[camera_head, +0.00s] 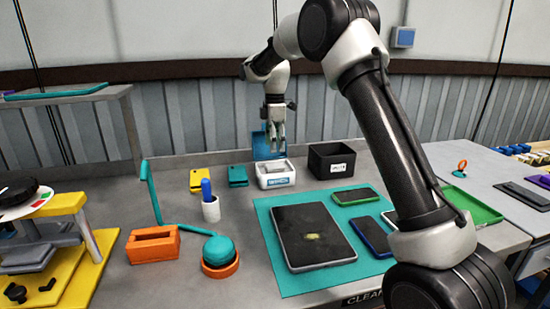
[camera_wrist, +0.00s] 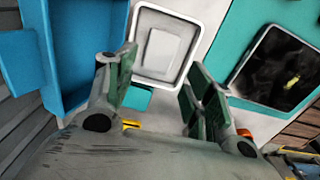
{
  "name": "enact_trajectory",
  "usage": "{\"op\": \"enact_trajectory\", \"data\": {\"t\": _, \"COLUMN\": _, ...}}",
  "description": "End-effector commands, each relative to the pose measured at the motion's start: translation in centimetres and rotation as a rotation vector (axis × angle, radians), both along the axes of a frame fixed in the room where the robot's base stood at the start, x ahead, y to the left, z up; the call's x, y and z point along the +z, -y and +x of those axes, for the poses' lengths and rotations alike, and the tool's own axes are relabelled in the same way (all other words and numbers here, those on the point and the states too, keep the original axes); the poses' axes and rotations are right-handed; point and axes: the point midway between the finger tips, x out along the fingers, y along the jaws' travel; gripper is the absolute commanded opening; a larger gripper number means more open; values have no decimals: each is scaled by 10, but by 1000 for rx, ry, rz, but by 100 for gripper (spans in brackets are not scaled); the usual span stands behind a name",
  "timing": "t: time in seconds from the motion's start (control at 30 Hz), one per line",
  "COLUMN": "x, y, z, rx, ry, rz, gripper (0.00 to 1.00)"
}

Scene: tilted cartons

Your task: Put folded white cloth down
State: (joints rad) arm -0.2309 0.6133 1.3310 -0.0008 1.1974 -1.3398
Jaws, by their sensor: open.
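The folded white cloth (camera_wrist: 165,52) appears as a pale square lying inside a white bin (camera_wrist: 141,72) in the wrist view. In the head view the white bin (camera_head: 276,182) stands on the bench with a blue label, and a pale shape shows in its opening. My gripper (camera_head: 275,145) is above the bin, pointing down. In the wrist view my gripper (camera_wrist: 160,85) has its fingers wide apart with nothing between them. The cloth is apart from both fingers.
A black bin (camera_head: 331,161) stands right of the white one. A blue container (camera_head: 261,145) is behind my gripper. A teal mat (camera_head: 268,217) bears a tablet (camera_head: 311,237) with a yellowish smear and phones. A white cup (camera_head: 211,210) and an orange holder (camera_head: 153,244) stand left.

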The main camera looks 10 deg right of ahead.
Motion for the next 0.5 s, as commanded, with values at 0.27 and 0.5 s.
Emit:
{"op": "enact_trajectory", "data": {"t": 0.27, "x": 37, "y": 0, "z": 0, "rx": 0, "ry": 0, "rz": 0, "gripper": 53}}
{"op": "enact_trajectory", "data": {"t": 0.5, "x": 48, "y": 4, "z": -6, "rx": -23, "ry": 7, "rz": 2, "gripper": 53}}
